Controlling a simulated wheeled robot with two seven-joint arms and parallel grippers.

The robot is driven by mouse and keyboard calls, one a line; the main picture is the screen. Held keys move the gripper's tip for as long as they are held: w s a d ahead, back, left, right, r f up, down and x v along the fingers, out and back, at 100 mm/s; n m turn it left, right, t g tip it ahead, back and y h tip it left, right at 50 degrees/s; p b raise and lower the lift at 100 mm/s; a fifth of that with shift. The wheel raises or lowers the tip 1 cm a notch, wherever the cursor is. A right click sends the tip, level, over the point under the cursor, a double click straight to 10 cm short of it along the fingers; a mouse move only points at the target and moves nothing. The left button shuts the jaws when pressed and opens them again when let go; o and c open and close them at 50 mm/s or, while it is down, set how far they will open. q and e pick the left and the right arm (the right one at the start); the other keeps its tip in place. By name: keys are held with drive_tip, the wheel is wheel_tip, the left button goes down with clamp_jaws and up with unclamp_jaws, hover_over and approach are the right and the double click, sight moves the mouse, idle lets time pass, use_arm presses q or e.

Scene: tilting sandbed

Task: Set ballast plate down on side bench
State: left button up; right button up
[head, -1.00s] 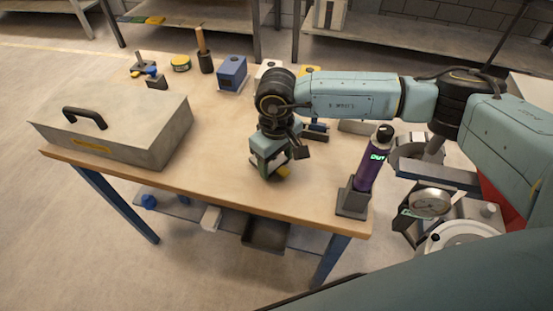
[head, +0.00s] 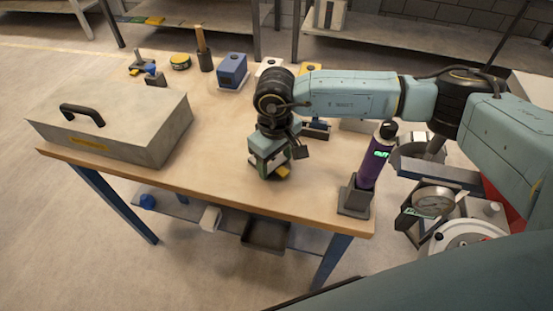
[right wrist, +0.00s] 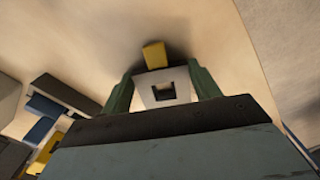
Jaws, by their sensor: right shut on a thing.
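My right gripper (head: 269,168) is low over the near part of the wooden-topped side bench (head: 222,185). In the right wrist view its green fingers (right wrist: 164,78) are closed on both sides of a pale piece with a dark square hole, which I take to be the ballast plate (right wrist: 148,96). A yellow block (right wrist: 155,55) shows just beyond that piece; whether it belongs to it is unclear. A bit of yellow also shows beside the fingers in the head view (head: 283,172). The fingers hide most of the plate there, and I cannot tell whether it touches the bench. My left gripper is out of view.
A grey box with a black handle (head: 125,128) fills the bench's left end. A purple cylinder (head: 371,165) stands in a dark holder at the near right corner. A blue block (head: 232,71) and small parts line the back. Bench top left of my gripper is clear.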

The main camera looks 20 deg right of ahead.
drive_tip(key=shift+d+f+b, duration=0.1)
drive_tip(key=shift+b, duration=0.3)
idle(0.3)
drive_tip(key=o, duration=1.4)
drive_tip(key=shift+c, duration=0.2)
drive_tip(key=shift+r+p, duration=1.25)
drive_tip(key=shift+r, duration=1.1)
wheel_tip(320, 180, up, 2)
drive_tip(key=shift+p, duration=0.45)
drive_tip(key=shift+r+p, duration=0.3)
drive_tip(key=shift+r, duration=0.35)
